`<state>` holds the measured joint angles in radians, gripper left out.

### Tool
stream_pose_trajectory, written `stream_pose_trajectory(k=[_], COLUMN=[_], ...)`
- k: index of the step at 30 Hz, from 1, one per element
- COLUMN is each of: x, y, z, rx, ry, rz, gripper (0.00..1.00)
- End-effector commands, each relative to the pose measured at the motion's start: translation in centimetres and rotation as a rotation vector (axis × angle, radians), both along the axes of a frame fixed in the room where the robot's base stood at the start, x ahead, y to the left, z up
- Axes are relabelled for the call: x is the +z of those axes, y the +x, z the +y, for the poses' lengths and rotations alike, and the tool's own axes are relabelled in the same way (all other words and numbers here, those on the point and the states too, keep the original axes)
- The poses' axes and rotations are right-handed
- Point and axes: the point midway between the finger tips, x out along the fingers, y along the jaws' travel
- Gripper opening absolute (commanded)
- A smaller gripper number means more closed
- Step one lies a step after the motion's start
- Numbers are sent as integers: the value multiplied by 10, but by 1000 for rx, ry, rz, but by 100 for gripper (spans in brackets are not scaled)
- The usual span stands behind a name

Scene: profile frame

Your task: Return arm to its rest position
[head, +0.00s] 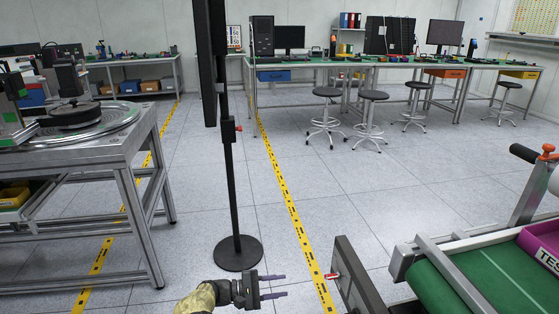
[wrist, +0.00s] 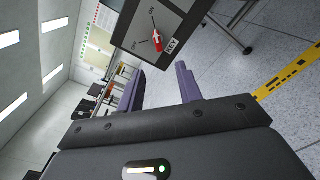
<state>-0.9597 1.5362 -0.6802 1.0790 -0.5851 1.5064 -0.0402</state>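My gripper (head: 285,286) is low in the middle of the head view, its two purple fingers pointing right. The fingers are apart with nothing between them; the wrist view also shows my gripper (wrist: 160,72) open and empty. A red switch knob (head: 331,277) on a dark panel (head: 358,285) stands to the right of the fingertips, with a gap between. In the wrist view the red knob (wrist: 156,40) sits on a grey plate marked ON, OFF and KEY, beyond the fingers. My forearm is mostly hidden below the head view's bottom edge.
A green conveyor (head: 445,290) with a purple bin (head: 540,245) is at the right. A black stand (head: 238,253) rises behind my gripper. A metal workbench (head: 125,150) is at the left. Floor around the yellow line (head: 285,195) is clear up to the far benches and stools.

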Motion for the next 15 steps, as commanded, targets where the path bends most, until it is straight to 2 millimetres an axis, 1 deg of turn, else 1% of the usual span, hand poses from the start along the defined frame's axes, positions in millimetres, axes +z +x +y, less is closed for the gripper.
stream_pose_trajectory(k=[3, 7, 12, 15], x=[8, 15, 23, 29], y=[2, -1, -12, -21], z=[-22, -53, -88, -105], rx=[-56, -139, -242, -296], ry=[74, 199, 376, 480], rz=[14, 33, 45, 42], gripper=[35, 35, 35, 35])
